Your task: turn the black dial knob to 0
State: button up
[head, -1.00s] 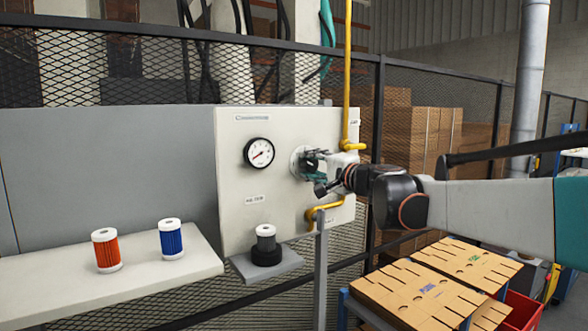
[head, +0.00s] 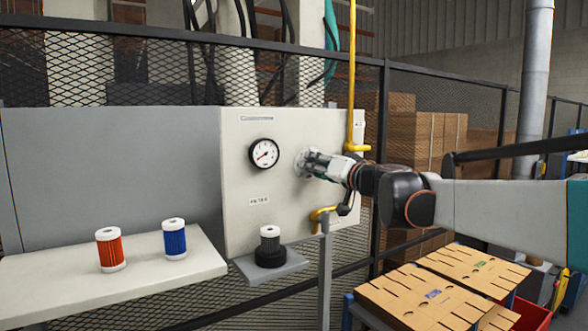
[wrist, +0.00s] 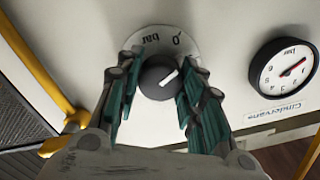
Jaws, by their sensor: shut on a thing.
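The knob's white pointer line slants up and right, a little clockwise of the direction to the "0" in that picture. My gripper (wrist: 162,66) has its teal-padded fingers on both sides of the knob and is shut on it. In the head view my gripper (head: 317,165) reaches the dial plate (head: 301,160) from the right and hides the knob.
The white panel (head: 235,215) carries a pressure gauge (head: 264,154) left of the dial. Yellow pipes (head: 351,80) run close to my wrist. Orange (head: 110,249) and blue (head: 174,239) filters stand on a shelf at left. A dark-based cylinder (head: 270,248) stands on a bracket below.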

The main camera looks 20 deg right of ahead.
jog(key=shift+s+f+n, duration=0.1)
jog(key=shift+f+n, duration=0.1)
jog(key=shift+n, duration=1.8)
jog(key=o, duration=1.1)
jog(key=shift+c, duration=0.2)
jog(key=shift+r, duration=0.1)
notch_tip(320, 180, up, 10)
